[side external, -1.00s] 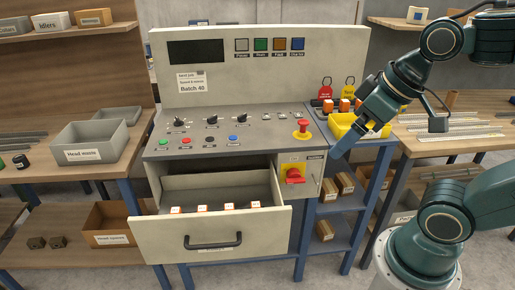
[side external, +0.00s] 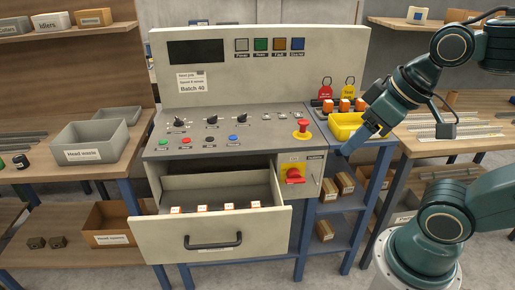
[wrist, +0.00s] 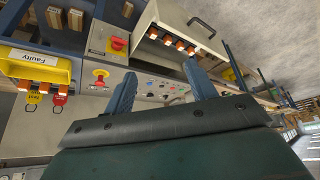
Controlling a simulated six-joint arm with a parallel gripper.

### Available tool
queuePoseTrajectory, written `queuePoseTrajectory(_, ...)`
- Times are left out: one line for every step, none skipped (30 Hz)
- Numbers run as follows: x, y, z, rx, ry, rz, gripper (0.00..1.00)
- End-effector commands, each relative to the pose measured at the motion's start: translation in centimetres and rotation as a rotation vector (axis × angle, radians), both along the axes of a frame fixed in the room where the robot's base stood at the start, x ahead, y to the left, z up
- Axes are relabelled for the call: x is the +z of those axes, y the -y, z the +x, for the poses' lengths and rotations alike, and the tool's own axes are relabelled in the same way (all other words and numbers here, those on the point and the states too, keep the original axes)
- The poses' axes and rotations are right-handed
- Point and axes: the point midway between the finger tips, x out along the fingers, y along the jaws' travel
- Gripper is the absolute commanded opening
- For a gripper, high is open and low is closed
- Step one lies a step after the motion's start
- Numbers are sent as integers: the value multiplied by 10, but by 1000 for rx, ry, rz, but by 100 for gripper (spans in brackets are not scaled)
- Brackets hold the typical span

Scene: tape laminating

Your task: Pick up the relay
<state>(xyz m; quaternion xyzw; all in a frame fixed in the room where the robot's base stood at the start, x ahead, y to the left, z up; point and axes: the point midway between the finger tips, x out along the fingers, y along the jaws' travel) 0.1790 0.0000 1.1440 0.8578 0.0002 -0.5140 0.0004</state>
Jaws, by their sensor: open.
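Several small white-and-orange blocks, which look like relays (side external: 229,206), stand in a row in the open drawer (side external: 215,236) of the grey console. They also show in the wrist view (wrist: 178,45). Three similar orange-and-white relays (side external: 344,105) stand behind the yellow bin (side external: 343,133) on the right side shelf. In the wrist view this bin (wrist: 38,62) is labelled "Faulty".
The console (side external: 240,125) has knobs, buttons, a red stop button (side external: 303,126) and a red rotary switch (side external: 294,176). Red and yellow tags (side external: 327,88) hang behind the relays. A grey bin (side external: 92,143) is on the left bench. Cardboard boxes (side external: 345,182) sit on lower shelves.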

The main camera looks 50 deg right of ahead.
Motion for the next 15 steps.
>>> queuePoseTrajectory(1,0,1,2,-1,-1,56)
queuePoseTrajectory(1,0,2,4,-2,-1,56)
queuePoseTrajectory(2,0,4,8,-4,-3,56)
queuePoseTrajectory(3,-1,6,12,-6,-4,56)
queuePoseTrajectory(3,-1,8,15,-9,-6,56)
queuePoseTrajectory(4,-1,12,21,-13,-8,56)
queuePoseTrajectory(6,-1,15,26,-17,-9,56)
queuePoseTrajectory(7,-2,19,32,-20,-12,56)
queuePoseTrajectory(8,-2,24,42,-26,-15,56)
queuePoseTrajectory(10,-3,28,50,-30,-18,56)
queuePoseTrajectory(11,-3,33,58,-35,-21,56)
queuePoseTrajectory(12,-4,40,70,-41,-25,56)
queuePoseTrajectory(14,-4,46,79,-46,-28,56)
queuePoseTrajectory(14,-5,52,90,-52,-31,56)
queuePoseTrajectory(16,-6,60,102,-58,-36,56)
